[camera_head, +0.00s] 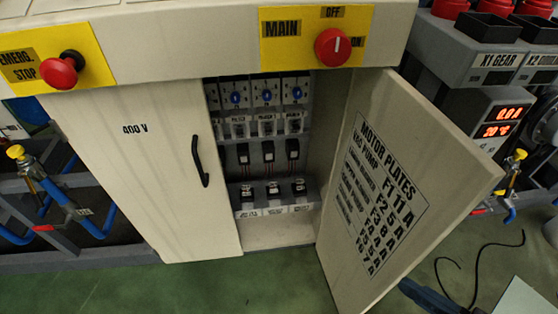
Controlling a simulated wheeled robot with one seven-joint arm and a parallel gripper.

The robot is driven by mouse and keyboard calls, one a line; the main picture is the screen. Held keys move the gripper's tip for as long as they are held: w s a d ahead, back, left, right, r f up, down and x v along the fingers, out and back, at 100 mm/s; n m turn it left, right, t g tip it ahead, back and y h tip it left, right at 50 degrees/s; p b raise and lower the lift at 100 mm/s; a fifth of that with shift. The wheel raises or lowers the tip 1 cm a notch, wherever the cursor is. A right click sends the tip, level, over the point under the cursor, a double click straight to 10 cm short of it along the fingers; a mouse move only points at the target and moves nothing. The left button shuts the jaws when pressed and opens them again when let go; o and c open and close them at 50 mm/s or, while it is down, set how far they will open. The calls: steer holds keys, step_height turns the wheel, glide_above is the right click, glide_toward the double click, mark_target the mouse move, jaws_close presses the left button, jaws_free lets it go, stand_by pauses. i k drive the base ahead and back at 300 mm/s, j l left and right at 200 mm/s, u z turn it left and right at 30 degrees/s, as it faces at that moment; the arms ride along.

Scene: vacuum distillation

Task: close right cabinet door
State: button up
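The right cabinet door (400,190) stands wide open, swung out towards the viewer and to the right. Its inner face shows, with a printed label (380,195) headed "MOTOR PLATES". The cabinet opening (265,150) is exposed, with rows of breakers and blue knobs inside. The left cabinet door (150,170), marked "400 V", is shut and has a black handle (200,160). The outer face and handle of the right door are hidden.
Above the doors are a red emergency stop button (62,70) and a red main switch (332,47). Pipes with yellow-topped valves (60,190) stand at the left. Equipment with red displays (500,120) stands behind the door. A dark cable (480,265) lies at the lower right.

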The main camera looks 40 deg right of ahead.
mark_target(405, 176)
steer(key=k+l+u, duration=0.15)
steer(key=k+l, duration=0.6)
steer(key=l, duration=0.2)
steer(key=k+l+u, duration=0.2)
steer(key=k+l, duration=0.55)
steer(key=l, duration=0.15)
